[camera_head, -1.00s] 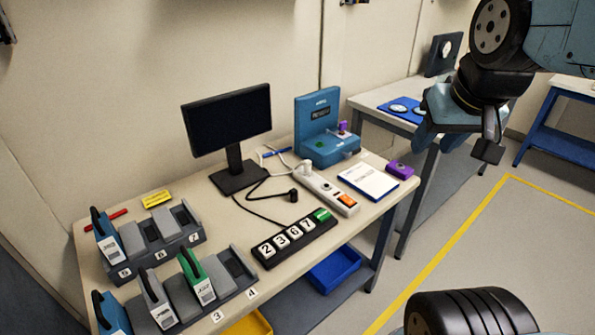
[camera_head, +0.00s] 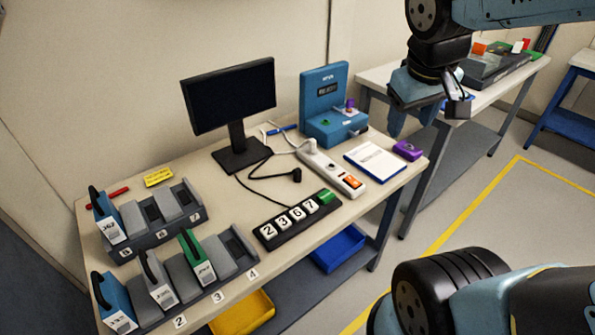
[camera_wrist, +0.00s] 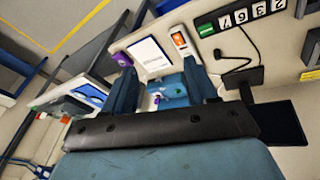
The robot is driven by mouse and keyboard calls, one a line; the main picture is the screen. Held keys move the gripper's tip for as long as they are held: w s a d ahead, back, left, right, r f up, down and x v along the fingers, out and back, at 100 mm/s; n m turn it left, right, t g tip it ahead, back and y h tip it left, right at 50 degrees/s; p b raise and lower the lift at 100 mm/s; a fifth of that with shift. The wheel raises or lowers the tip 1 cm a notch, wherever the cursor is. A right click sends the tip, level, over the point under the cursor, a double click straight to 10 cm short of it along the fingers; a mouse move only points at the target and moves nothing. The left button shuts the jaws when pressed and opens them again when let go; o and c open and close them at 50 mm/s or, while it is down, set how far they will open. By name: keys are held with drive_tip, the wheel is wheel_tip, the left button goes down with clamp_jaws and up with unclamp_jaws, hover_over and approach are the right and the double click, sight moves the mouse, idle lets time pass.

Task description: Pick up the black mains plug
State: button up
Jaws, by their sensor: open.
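The black mains plug (camera_head: 296,175) lies on the table at the end of its black cable, between the monitor foot and the white power strip. In the wrist view the plug (camera_wrist: 219,54) is small, beside the strip. My gripper (camera_head: 413,122) is in the air to the right of the plug, over the table's far right end, well apart from it. In the wrist view my gripper (camera_wrist: 163,92) has its two blue fingers spread, with nothing held between them.
The monitor (camera_head: 230,97), white power strip (camera_head: 330,170), numbered black block (camera_head: 292,222), blue device (camera_head: 333,125), notebook (camera_head: 375,161) and purple box (camera_head: 407,150) stand around the plug. Docks with several modules (camera_head: 160,228) fill the left. A second table (camera_head: 440,140) is behind.

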drive_tip(key=w+a+f+n+g+h, duration=0.2)
drive_tip(key=w+f+n+h, duration=0.2)
drive_tip(key=w+f+n, duration=0.25)
drive_tip(key=n+t+h, duration=0.2)
drive_tip(key=n+t, duration=0.8)
drive_tip(key=n, duration=1)
approach(296, 173)
drive_tip(key=shift+s+r, duration=0.35)
drive_tip(key=shift+s, duration=0.1)
drive_tip(key=shift+w+f, duration=0.2)
drive_tip(key=x, duration=1.3)
drive_tip(key=shift+w+f, duration=0.1)
drive_tip(key=shift+w, duration=0.05)
drive_tip(key=shift+c, duration=0.2)
